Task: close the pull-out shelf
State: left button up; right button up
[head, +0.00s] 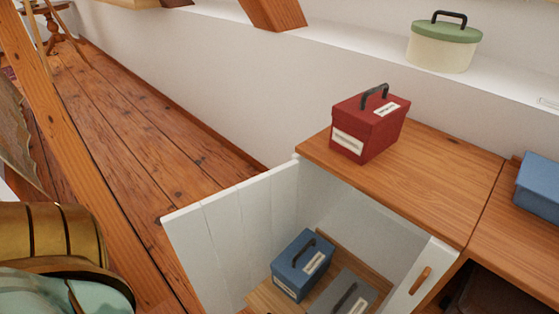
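The pull-out shelf (262,298) is a wooden board low in the white cabinet at the bottom middle. A blue box (303,265) with a dark handle and a grey box (345,295) stand on it, both with white labels. The shelf's near part runs out of the picture, so I cannot tell how far out it is. A white planked panel (235,225) stands out on its left. A white panel with a wooden handle (420,280) is on its right. Neither of my grippers shows.
The wooden cabinet top (425,165) carries a red box (367,125). A second blue box (538,186) is at the right edge. A cream tin with a green lid (444,45) stands on the white ledge. A timber brace (50,110) slants at left; plank floor (140,130) lies clear behind it.

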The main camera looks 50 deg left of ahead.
aim_at(267, 299)
jog(key=u, duration=0.8)
jog(key=k+j+z, duration=0.15)
jog(key=k+j, duration=0.3)
jog(key=j, duration=0.1)
